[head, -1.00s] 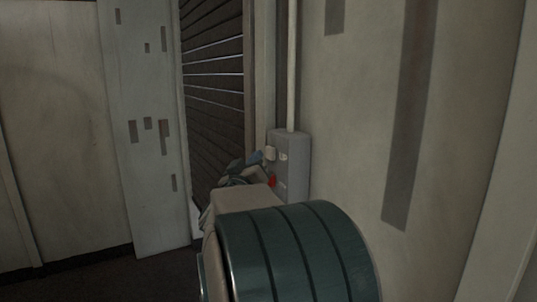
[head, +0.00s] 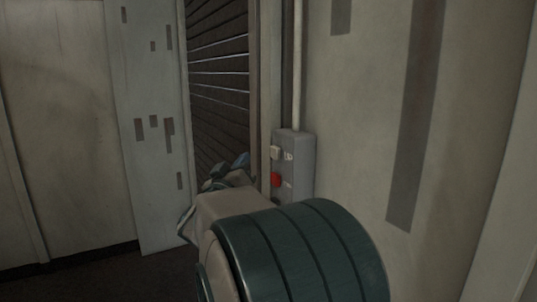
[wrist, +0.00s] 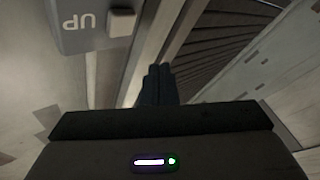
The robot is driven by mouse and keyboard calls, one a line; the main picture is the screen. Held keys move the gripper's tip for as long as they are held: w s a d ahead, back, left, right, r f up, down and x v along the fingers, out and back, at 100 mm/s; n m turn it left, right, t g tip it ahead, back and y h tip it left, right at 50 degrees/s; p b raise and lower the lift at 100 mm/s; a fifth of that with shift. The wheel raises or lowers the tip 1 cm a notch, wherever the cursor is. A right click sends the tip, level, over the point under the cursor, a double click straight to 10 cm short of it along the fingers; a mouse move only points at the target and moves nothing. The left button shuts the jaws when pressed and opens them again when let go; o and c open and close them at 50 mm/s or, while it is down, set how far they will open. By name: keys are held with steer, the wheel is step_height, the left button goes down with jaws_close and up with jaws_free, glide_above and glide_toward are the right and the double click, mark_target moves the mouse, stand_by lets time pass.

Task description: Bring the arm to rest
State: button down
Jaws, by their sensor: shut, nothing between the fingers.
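My gripper (head: 240,161) shows in the head view just left of a grey wall control box (head: 307,160), partly hidden behind my own arm. In the wrist view its fingers (wrist: 159,70) are together with nothing between them. They point at the door frame and shutter, apart from the box. The box also shows in the wrist view (wrist: 80,40), with a pale button (wrist: 122,22) beside the letters UP. In the head view the box has a pale upper button (head: 276,152) and a red button (head: 276,180). The lower part of the box is hidden by my arm.
A dark slatted shutter (head: 220,75) stands behind the gripper, between a pale panel (head: 150,120) on the left and the wall (head: 365,100) on the right. A conduit (head: 298,65) runs up from the box. Dark floor (head: 160,275) is clear at lower left.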

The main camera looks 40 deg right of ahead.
stand_by(0.3)
steer(key=w+a+f+n+t+y, duration=0.2)
steer(key=a+f+n+y, duration=0.1)
steer(key=a+y, duration=0.3)
steer(key=w+a+f+n+t+y, duration=0.2)
steer(key=a+f+y, duration=0.25)
steer(key=a, duration=0.25)
steer(key=s+a+f+n+g+y, duration=0.25)
steer(key=a+f+y, duration=0.35)
steer(key=a, duration=0.3)
steer(key=s+a+f+g, duration=0.1)
steer(key=s+f+g, duration=0.2)
steer(key=s, duration=0.4)
steer(key=s+a+f+g+y, duration=0.1)
steer(key=s+a+f+g, duration=0.1)
steer(key=s, duration=0.4)
steer(key=s+a+f+g+y, duration=0.1)
steer(key=s+a+f+g, duration=0.1)
steer(key=s+f+g, duration=0.2)
steer(key=s+f+m, duration=0.1)
steer(key=s+f, duration=0.1)
steer(key=s, duration=0.1)
steer(key=shift+s+a+f, duration=0.15)
steer(key=shift+s+f, duration=0.15)
